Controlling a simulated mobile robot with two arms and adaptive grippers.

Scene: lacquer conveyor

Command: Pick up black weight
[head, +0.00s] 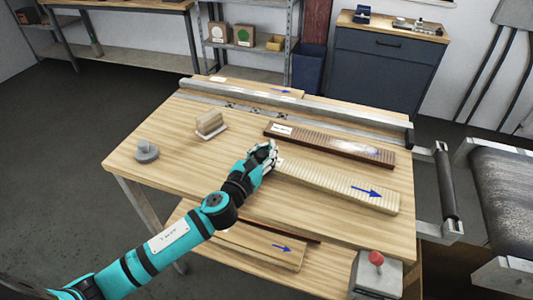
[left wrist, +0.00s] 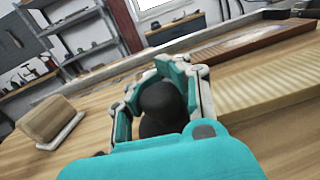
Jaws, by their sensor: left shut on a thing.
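My left gripper (head: 264,154) is at the middle of the wooden table, by the left end of a pale ribbed board. In the left wrist view, its fingers (left wrist: 162,85) are closed around the black weight (left wrist: 162,108), a dark rounded knob above a wider body. In the head view the weight is hidden by the hand. I cannot tell whether its base touches the table. My right gripper is not in view.
A grey knobbed weight (head: 146,151) stands at the table's left. A wooden block on a white plate (head: 210,124) is behind the hand. The pale ribbed board (head: 335,186) and a dark-framed board (head: 330,145) lie right. A red button box (head: 377,272) is at the front right.

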